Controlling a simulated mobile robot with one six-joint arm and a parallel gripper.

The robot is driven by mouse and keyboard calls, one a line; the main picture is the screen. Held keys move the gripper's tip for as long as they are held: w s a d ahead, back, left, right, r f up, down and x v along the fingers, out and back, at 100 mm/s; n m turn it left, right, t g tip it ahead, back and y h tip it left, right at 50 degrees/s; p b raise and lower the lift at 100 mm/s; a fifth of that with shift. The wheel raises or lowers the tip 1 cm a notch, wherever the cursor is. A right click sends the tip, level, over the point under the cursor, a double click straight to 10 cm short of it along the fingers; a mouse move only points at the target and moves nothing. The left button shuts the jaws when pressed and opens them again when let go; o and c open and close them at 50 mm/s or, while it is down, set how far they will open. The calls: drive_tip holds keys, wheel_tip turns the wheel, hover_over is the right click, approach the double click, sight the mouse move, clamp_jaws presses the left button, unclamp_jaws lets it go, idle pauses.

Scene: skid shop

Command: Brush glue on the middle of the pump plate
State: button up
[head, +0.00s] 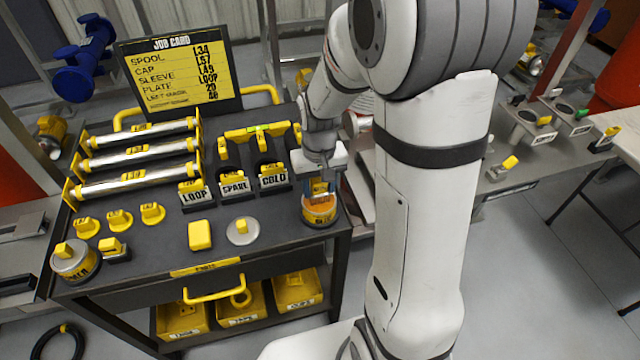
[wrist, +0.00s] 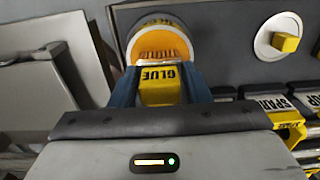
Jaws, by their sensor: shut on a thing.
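My gripper (head: 320,187) points down over the front right corner of the black cart. Its blue fingers, also in the wrist view (wrist: 160,88), are shut on a yellow block marked GLUE, the glue brush's handle (wrist: 158,84). The glue pot (head: 320,212), round with an orange label, is directly below the fingers; it also shows in the wrist view (wrist: 160,47). The brush's lower end is hidden, so I cannot tell how deep it sits in the pot. I cannot pick out the pump plate for certain; my arm hides part of the area to the right.
The cart top (head: 150,262) holds a round grey disc with a yellow knob (head: 241,231), a yellow block (head: 200,235), labelled holders (head: 235,187) and metal tubes (head: 138,160). A job card (head: 180,75) stands behind. A grey bench (head: 510,170) with several fittings lies right of my arm.

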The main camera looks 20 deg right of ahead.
sight(319, 180)
drive_tip(key=shift+r+p, duration=2.7)
drive_tip(key=shift+r, duration=0.8)
drive_tip(key=shift+s+f, duration=0.1)
